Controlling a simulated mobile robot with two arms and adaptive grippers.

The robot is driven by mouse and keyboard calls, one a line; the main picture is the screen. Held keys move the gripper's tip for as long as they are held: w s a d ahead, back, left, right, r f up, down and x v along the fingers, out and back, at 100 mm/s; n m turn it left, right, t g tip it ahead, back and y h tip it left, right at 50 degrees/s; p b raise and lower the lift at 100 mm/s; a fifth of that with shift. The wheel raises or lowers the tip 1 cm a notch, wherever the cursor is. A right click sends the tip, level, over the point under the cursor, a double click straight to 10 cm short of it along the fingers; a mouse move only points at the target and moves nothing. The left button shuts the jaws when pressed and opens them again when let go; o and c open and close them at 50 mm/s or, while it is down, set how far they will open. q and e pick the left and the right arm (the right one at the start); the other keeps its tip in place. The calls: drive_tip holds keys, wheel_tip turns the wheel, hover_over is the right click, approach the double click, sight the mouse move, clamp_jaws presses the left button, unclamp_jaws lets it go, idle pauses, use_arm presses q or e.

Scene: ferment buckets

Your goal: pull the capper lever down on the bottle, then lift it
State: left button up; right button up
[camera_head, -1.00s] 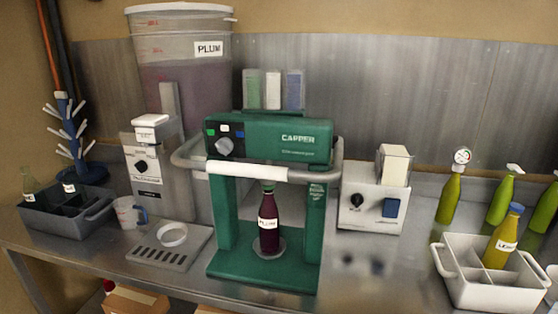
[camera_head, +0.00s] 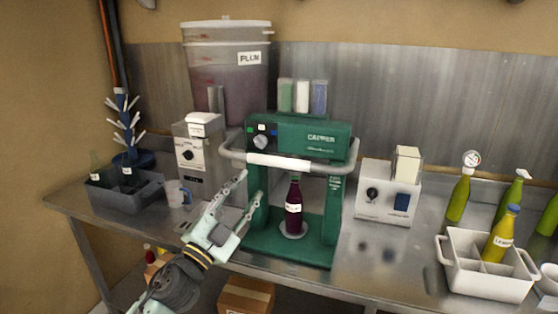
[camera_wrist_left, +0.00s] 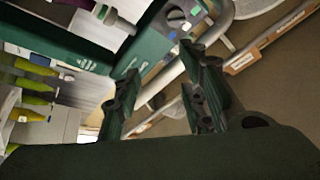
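The green capper (camera_head: 300,136) stands on the steel bench. Its lever (camera_head: 275,160), a curved metal bar with a white grip, crosses the front just below the capper's head. The dark plum bottle (camera_head: 293,210) stands upright on the capper's round plate, between the two green posts. My left gripper (camera_head: 248,185) is open and empty, in front of the left post, below and left of the white grip and apart from it. In the left wrist view its two fingers (camera_wrist_left: 163,75) are spread, with the metal bar and green capper behind them. My right gripper is not in view.
A grey machine (camera_head: 192,155) and a jug (camera_head: 177,194) stand left of the capper. A white switch box (camera_head: 383,207) stands right of it. A cream crate (camera_head: 483,284) holds a yellow bottle (camera_head: 500,235). Bench space between box and crate is mostly clear.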

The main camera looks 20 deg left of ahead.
sight(272, 162)
use_arm(q)
drive_tip(key=r+m+g+h, duration=0.2)
drive_tip(key=m+g, duration=0.1)
drive_tip(key=m, duration=0.2)
drive_tip(key=r+m+g+h, duration=0.2)
drive_tip(key=m+g+h, duration=0.1)
drive_tip(key=m, duration=0.2)
drive_tip(key=w+r+m+g+h, duration=0.1)
drive_tip(key=r+m+g+h, duration=0.1)
drive_tip(key=m+g, duration=0.1)
drive_tip(key=shift+w+d+r+m+g+h, duration=0.15)
drive_tip(key=shift+d+m+g+h, duration=0.25)
drive_tip(key=shift+m, duration=0.5)
drive_tip(key=shift+w+d, duration=0.1)
drive_tip(key=shift+w, duration=0.05)
drive_tip(key=p+x, duration=0.2)
drive_tip(key=x, duration=0.4)
drive_tip(key=shift+w+d, duration=0.1)
drive_tip(key=shift+d, duration=0.05)
drive_tip(key=shift+w+d, duration=0.35)
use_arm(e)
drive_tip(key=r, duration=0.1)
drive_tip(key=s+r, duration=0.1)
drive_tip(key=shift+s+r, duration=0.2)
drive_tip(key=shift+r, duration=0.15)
